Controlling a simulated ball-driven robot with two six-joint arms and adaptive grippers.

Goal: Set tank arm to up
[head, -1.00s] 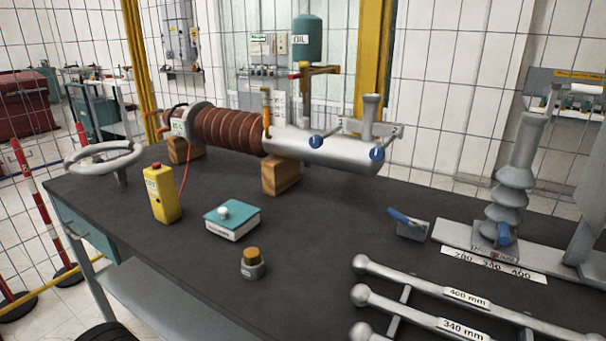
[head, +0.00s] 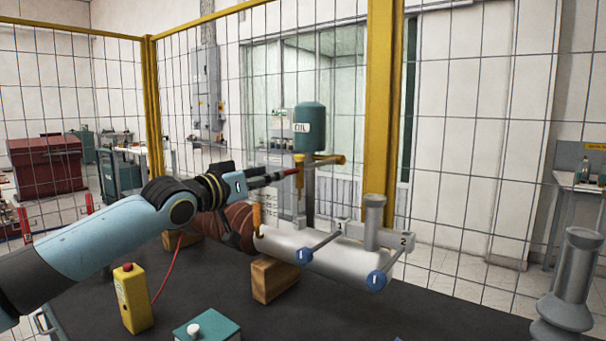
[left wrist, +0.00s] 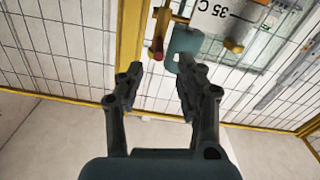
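The teal oil tank (head: 309,128) stands upright on its post behind the grey horizontal cylinder. Just below the tank is a yellow-brass arm (head: 328,161), with a small red end (head: 299,177) towards the left. My left gripper (head: 288,175) comes in from the left, its fingertips close to that red end. In the left wrist view, the two fingers (left wrist: 157,68) are apart, and the red end (left wrist: 157,49) is just beyond the gap between them. The teal tank (left wrist: 184,43) also shows there, near the right fingertip. Contact cannot be told. My right gripper is not in view.
The grey cylinder (head: 315,256) with blue-knobbed rods rests on a wooden block (head: 274,280). A yellow control box (head: 133,300) and a teal-topped box (head: 207,330) stand nearer on the dark table. A wire fence with a yellow post (head: 379,100) stands behind.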

